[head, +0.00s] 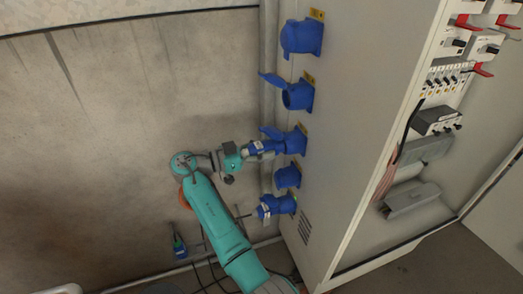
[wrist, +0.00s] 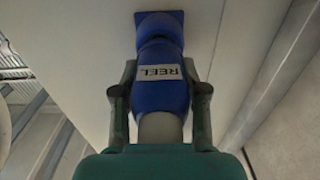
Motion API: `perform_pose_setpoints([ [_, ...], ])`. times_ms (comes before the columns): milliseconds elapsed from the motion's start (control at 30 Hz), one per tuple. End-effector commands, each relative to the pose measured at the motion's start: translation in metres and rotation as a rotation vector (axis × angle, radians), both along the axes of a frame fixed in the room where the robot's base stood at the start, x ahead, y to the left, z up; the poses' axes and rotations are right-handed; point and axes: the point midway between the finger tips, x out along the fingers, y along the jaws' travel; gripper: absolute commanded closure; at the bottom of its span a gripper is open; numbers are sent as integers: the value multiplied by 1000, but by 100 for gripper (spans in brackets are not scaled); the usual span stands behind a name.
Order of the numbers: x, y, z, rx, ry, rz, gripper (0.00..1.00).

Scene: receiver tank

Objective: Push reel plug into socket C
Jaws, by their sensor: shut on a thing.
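The blue reel plug (wrist: 160,95), with a white REEL label, is between the two fingers of my gripper (wrist: 160,72), which is shut on it. In the head view my gripper (head: 246,151) holds the plug (head: 262,147) level at the third blue socket from the top (head: 294,142), whose lid stands open. In the wrist view the plug's front meets the socket (wrist: 160,22) in line, with no clear gap. How deep it sits cannot be told. The yellow socket tags are too small to read, so I cannot confirm which is C.
The grey cabinet (head: 360,100) carries other blue sockets: a top one (head: 302,37), one with its lid open (head: 297,96), and one below mine (head: 287,178). Another blue plug (head: 272,207) is at the lowest socket. A blue connector (head: 180,247) hangs by the wall. Cables lie below.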

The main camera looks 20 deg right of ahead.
Motion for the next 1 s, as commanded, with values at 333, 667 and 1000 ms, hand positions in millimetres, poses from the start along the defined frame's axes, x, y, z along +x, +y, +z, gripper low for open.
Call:
perform_pose_setpoints([
  [333, 0, -6, 0, 0, 0, -1, 99],
  [667, 0, -12, 0, 0, 0, 0, 99],
  [1000, 0, -17, 0, 0, 0, 0, 99],
])
